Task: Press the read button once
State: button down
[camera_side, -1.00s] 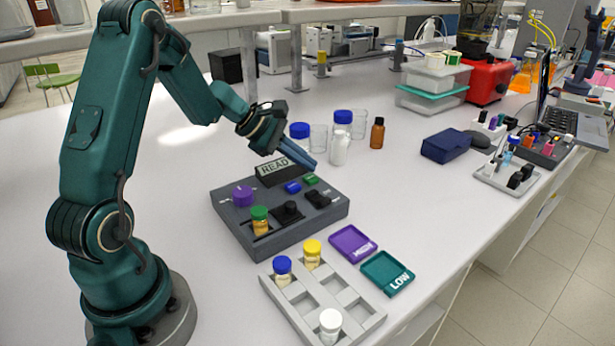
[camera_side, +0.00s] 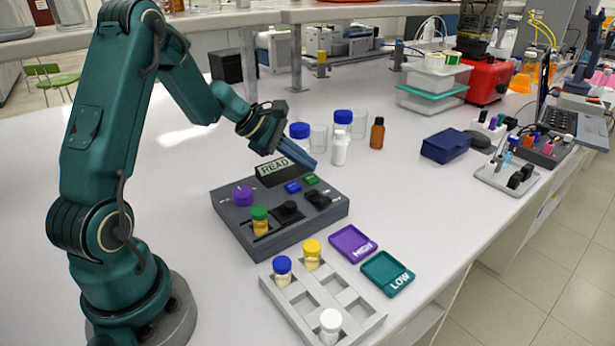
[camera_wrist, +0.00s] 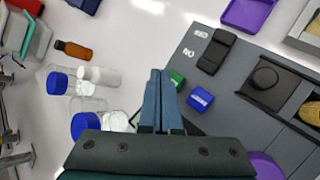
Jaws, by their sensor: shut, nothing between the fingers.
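The grey rig box (camera_side: 240,228) stands on the bench with a black sign reading READ (camera_side: 272,168) at its back edge. A blue button (camera_side: 292,187) and a green button (camera_side: 311,179) sit on its top near the sign; which is the read button I cannot tell. My gripper (camera_side: 311,164) is shut and empty, its blue fingers slanting down past the sign, above the box's back edge. In the wrist view, the fingertips (camera_wrist: 159,74) appear just left of the green button (camera_wrist: 177,79), with the blue button (camera_wrist: 200,98) further right. Contact with either button is not visible.
The box also carries a purple knob (camera_side: 243,196), a black rocker switch (camera_side: 318,199), a black knob (camera_side: 290,209) and a green-capped vial (camera_side: 259,220). Blue-capped bottles (camera_side: 299,131) stand behind. In front are a vial rack (camera_side: 345,322), a purple tray (camera_side: 352,243) and a teal tray (camera_side: 387,272).

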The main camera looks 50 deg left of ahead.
aim_at(305, 177)
jog(key=shift+f, duration=0.15)
dwell(0.4)
jog(key=shift+f, duration=0.3)
jog(key=shift+f, duration=0.5)
dwell(0.6)
jog(key=shift+r, duration=0.95)
jog(key=shift+r, duration=2.5)
